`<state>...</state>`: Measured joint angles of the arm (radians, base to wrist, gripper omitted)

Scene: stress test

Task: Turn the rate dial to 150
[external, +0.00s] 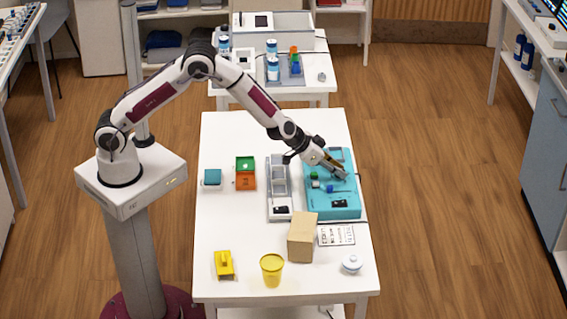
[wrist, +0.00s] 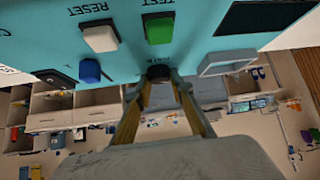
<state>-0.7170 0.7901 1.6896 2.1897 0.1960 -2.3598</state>
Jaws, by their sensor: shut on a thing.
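The teal device (external: 316,207) lies on the right part of the white table, and its panel fills the top of the wrist view (wrist: 45,45). A dark round dial (wrist: 158,71) sits on the panel between my fingertips. My gripper (external: 342,175) reaches down onto the device, and its yellowish fingers (wrist: 158,82) are shut on this dial. The dial's pointer and scale are hidden, so its setting cannot be read. In the external view my gripper hides the dial.
Close by on the panel are a white RESET button (wrist: 100,38), a green TEST button (wrist: 158,29), a blue knob (wrist: 90,70) and a grey-framed piece (wrist: 228,63). A grey tray (external: 280,203), a tan block (external: 302,238) and a lidded white pot (external: 351,263) stand nearby.

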